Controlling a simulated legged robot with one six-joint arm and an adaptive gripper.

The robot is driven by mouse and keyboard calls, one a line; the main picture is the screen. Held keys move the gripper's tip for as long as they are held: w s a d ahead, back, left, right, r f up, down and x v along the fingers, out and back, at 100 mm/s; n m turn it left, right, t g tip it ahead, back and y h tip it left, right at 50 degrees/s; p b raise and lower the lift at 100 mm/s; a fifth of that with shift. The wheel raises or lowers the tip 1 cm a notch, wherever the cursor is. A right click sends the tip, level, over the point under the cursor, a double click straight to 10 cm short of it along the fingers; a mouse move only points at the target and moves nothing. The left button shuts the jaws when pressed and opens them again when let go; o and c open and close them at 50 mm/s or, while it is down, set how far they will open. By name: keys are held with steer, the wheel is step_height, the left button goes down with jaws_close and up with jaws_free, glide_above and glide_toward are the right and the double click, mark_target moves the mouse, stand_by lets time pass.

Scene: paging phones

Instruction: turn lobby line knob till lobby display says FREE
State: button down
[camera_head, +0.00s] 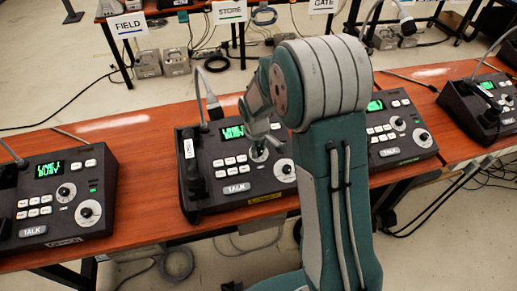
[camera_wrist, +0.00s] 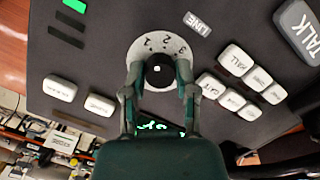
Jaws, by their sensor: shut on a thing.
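The middle phone console (camera_head: 228,160) is black, with white buttons and a green display (camera_head: 233,132). The display reads LINE and a digit on top; its lower line is partly covered by my gripper. In the wrist view a black line knob (camera_wrist: 159,66) sits on a white numbered dial (camera_wrist: 146,43), beside a LINE label (camera_wrist: 197,24). My gripper (camera_wrist: 160,76) is shut on this knob, one finger on each side. In the head view my gripper (camera_head: 259,148) hides the knob. A yellow label (camera_head: 265,198) on the console front is too small to read.
A left console (camera_head: 60,195) reads LINE 1 BUSY. Another console (camera_head: 400,130) stands right of my arm, and one more (camera_head: 485,105) at the far right. All rest on the wooden table (camera_head: 150,150). A black handset (camera_head: 190,165) stands left of the knob.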

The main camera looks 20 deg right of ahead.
mark_target(260, 152)
steer(key=m+y, duration=0.1)
steer(key=m, duration=0.4)
steer(key=shift+s+f+m, duration=0.1)
steer(key=shift+f+m, duration=0.05)
steer(key=shift+m, duration=0.25)
stand_by(0.4)
steer(key=shift+c, duration=1.9)
jaws_free()
step_height(260, 152, up, 12)
steer(key=shift+s, duration=0.3)
